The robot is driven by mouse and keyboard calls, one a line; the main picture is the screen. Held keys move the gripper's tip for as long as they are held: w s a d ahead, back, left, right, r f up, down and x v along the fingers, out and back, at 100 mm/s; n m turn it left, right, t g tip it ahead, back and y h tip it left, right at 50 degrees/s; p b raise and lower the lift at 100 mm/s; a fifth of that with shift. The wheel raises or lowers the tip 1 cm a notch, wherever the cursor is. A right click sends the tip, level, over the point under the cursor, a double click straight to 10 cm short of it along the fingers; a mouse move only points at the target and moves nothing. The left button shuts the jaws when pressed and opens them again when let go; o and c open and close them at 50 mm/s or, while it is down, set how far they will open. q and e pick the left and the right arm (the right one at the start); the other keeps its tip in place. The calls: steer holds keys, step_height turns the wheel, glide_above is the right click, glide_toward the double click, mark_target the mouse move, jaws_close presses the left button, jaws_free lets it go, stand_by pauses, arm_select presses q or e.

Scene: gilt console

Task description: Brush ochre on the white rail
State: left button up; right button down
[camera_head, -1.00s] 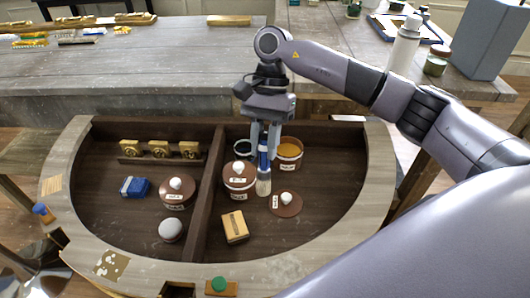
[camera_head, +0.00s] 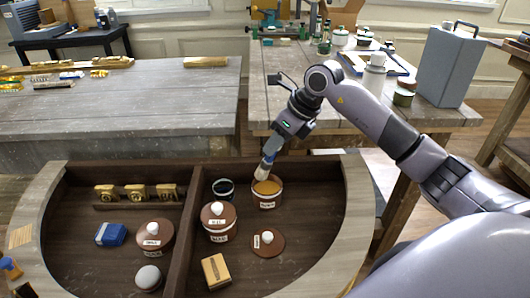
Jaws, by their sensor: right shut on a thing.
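My right gripper (camera_head: 272,148) is shut on a brush (camera_head: 267,160) with a blue handle and pale bristles. The brush is tilted, bristles down, at the ochre pot (camera_head: 267,196), a brown, labelled, open pot of yellow-brown paint. The bristle tip is at the pot's mouth; I cannot tell whether it touches the paint. A brown lid (camera_head: 272,247) with a white knob lies in front of the pot. I cannot pick out a white rail. My left gripper is not in view.
The half-round tray (camera_head: 348,234) has a divider (camera_head: 184,236). Beside the ochre pot stand an open dark pot (camera_head: 223,189) and a lidded pot (camera_head: 220,225). A tan block (camera_head: 216,271) lies in front. Behind are a grey table (camera_head: 130,105) and a cluttered workbench (camera_head: 325,95).

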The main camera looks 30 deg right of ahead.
arm_select(q)
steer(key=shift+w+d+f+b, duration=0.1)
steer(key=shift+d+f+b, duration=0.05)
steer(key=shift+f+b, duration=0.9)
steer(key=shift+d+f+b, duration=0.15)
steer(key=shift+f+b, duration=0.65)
steer(key=shift+b, duration=0.45)
arm_select(e)
steer(key=shift+w+d+f+m+t+h, duration=0.15)
steer(key=shift+d+f+m, duration=0.25)
steer(key=shift+f, duration=0.5)
steer(key=shift+d+f+m+t+h, duration=0.1)
steer(key=shift+d+f+m+h, duration=0.25)
steer(key=shift+f, duration=0.55)
steer(key=shift+w+d+f+m+t, duration=0.1)
steer(key=shift+d+f+m, duration=0.25)
steer(key=shift+f, duration=0.55)
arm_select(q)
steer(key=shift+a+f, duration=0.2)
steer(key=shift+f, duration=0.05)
arm_select(e)
steer(key=shift+a+f, duration=0.1)
steer(key=shift+f, duration=0.05)
arm_select(q)
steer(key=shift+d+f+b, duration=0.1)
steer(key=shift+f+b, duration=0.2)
steer(key=shift+b, duration=0.15)
arm_select(e)
steer(key=shift+s+f, duration=0.1)
steer(key=shift+f, duration=0.4)
